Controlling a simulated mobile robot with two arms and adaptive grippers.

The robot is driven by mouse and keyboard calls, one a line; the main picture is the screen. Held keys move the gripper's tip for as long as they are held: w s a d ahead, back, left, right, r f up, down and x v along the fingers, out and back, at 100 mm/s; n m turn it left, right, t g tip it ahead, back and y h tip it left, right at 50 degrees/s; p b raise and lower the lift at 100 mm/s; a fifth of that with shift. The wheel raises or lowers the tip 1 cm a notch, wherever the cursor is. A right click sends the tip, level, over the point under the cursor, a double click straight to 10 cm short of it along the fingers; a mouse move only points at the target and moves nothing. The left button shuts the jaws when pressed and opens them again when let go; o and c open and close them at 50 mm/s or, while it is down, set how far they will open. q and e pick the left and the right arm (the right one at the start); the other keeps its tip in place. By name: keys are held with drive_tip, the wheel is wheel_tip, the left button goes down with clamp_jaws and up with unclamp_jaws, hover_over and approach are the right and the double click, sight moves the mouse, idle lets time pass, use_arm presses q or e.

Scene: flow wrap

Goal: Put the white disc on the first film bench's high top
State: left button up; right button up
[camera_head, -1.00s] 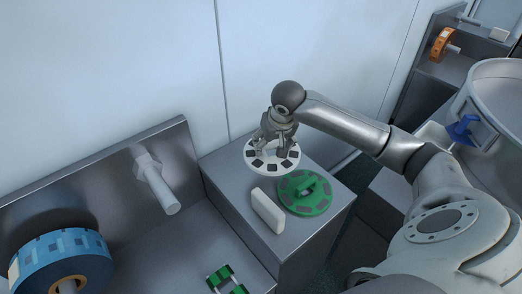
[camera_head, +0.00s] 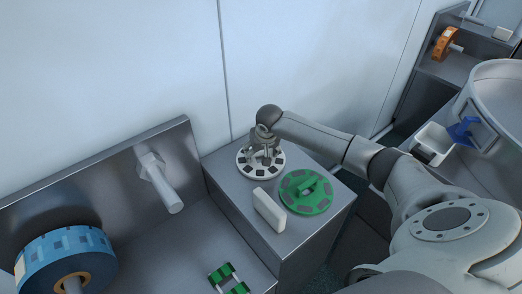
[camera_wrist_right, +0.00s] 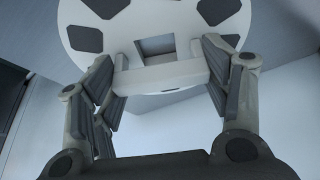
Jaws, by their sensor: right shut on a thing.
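The white disc (camera_head: 246,172) with dark pads round its face is at the back left of the bench's high top (camera_head: 235,198). My right gripper (camera_head: 264,154) is over the disc and shut on its raised handle. In the right wrist view the gripper's fingers (camera_wrist_right: 163,80) stand either side of the handle of the white disc (camera_wrist_right: 150,18). The disc looks level and at or very near the top; I cannot tell whether it touches. My left gripper is not in view.
A green disc (camera_head: 292,200) and a white upright block (camera_head: 269,210) stand close in front of the white disc. A blue film roll (camera_head: 62,255), a peg (camera_head: 163,190) and a green part (camera_head: 228,278) are on the lower bench at left. The wall is close behind.

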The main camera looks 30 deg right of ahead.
drive_tip(key=o, duration=1.2)
drive_tip(key=shift+f, duration=0.1)
drive_tip(key=v, duration=1.2)
